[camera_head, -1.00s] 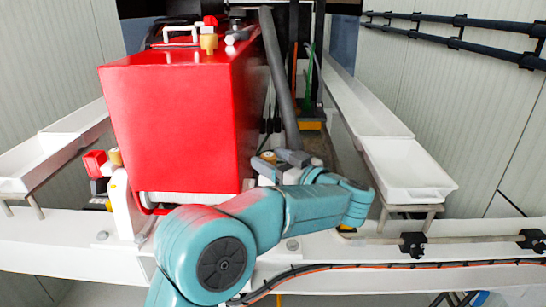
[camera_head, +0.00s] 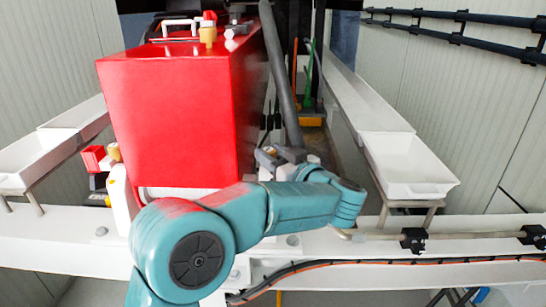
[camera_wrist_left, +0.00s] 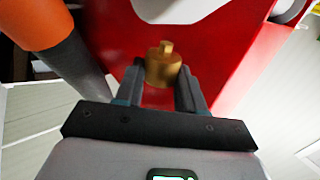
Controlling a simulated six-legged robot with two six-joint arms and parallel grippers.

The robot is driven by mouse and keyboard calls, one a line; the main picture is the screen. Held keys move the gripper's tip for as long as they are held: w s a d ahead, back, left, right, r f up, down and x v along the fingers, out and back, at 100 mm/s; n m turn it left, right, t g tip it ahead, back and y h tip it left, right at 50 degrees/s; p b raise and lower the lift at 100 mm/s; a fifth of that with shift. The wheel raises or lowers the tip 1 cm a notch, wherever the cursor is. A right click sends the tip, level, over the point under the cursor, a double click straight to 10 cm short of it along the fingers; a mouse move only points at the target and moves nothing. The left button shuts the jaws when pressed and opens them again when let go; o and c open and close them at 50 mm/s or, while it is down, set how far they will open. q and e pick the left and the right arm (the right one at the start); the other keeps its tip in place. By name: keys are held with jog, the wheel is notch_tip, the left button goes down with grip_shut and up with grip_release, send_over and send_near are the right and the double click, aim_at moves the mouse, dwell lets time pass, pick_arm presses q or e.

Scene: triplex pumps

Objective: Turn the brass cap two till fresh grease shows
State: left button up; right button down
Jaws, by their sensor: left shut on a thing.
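My left gripper (camera_head: 270,157) is beside the lower right edge of the red pump housing (camera_head: 172,122). In the left wrist view its two grey fingers are on either side of a brass cap (camera_wrist_left: 163,68) with a small stub on top, shut on it. The cap is in front of a red surface. No grease can be made out around it. Two other brass caps show in the head view: one on top of the housing (camera_head: 208,35), one at its left side (camera_head: 115,151). My right gripper is not in view.
A grey slanted pipe (camera_head: 280,80) runs close behind my left gripper. White trays (camera_head: 408,188) stand on the right and more (camera_head: 30,165) on the left. A white beam (camera_head: 60,240) with a black cable (camera_head: 400,262) crosses the front.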

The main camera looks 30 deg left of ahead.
pick_arm(q)
jog(key=m+t+h, duration=0.1)
jog(key=t, duration=0.1)
jog(key=m+t+h+b, duration=0.1)
jog(key=m+t+h, duration=0.1)
jog(key=m+t, duration=0.1)
jog(key=shift+s+a+f+t+b, duration=0.1)
jog(key=shift+s+a+t+b, duration=0.15)
jog(key=shift+s+t+b, duration=0.1)
jog(key=m+t+h, duration=0.1)
jog(key=m+t+h+b, duration=0.1)
jog(key=h, duration=0.1)
jog(key=shift+s+a+f+m+t, duration=0.1)
jog(key=shift+s+a+m+t, duration=0.1)
jog(key=shift+m+t, duration=0.2)
jog(key=m+t+h+b, duration=0.2)
jog(key=m+h+b, duration=0.1)
jog(key=h+b, duration=0.1)
jog(key=shift+a+h, duration=0.15)
jog(key=shift+h, duration=0.45)
jog(key=shift+m+t+h+b, duration=0.35)
jog(key=shift+m+h+b, duration=0.25)
jog(key=shift+m+h, duration=0.15)
jog(key=shift+r, duration=0.2)
jog(key=o, duration=1)
jog(key=shift+o, duration=0.2)
